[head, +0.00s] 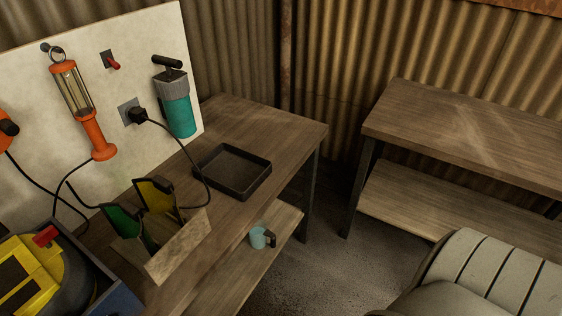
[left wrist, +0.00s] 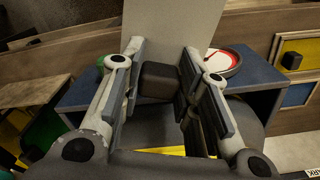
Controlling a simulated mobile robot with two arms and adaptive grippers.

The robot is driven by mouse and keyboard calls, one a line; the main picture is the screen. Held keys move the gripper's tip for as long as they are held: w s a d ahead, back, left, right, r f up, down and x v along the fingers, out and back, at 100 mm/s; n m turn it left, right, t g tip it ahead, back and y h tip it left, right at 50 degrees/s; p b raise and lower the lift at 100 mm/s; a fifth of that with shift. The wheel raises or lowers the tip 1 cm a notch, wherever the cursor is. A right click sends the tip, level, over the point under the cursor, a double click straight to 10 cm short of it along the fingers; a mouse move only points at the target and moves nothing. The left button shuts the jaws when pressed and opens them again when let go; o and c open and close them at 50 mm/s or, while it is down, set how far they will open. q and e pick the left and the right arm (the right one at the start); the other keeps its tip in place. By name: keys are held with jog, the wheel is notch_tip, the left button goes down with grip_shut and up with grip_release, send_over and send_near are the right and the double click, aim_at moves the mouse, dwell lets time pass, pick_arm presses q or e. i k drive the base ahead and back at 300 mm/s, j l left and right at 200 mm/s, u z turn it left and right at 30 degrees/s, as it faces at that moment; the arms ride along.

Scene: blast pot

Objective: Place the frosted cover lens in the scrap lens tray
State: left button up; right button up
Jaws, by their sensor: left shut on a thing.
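My left gripper (left wrist: 160,60) is in the left wrist view, its two fingers closed on a small dark block (left wrist: 159,80). A plain pale grey panel (left wrist: 172,22) stands just beyond the block and seems to join it, like the frosted cover lens with a dark grip tab. The fingers hide where they meet. In the head view a shallow black tray (head: 232,171), likely the scrap lens tray, lies on the wooden bench and looks empty. Neither gripper shows in the head view, so the gap between the held piece and the tray cannot be told.
A wooden rack (head: 178,246) with green and yellow dark-edged pieces stands before the tray. A lamp (head: 90,120) and a teal canister (head: 178,105) hang on the pale board. A blue box (head: 118,290) holds yellow gear. A mug (head: 262,238) sits on the lower shelf.

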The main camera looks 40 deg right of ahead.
aim_at(233, 174)
jog(key=i+l+z, duration=0.2)
jog(key=z, duration=0.15)
jog(key=i+l+z, duration=0.35)
jog(key=i+z, duration=0.1)
jog(key=z, duration=0.25)
jog(key=i+l, duration=0.1)
jog(key=i, duration=0.15)
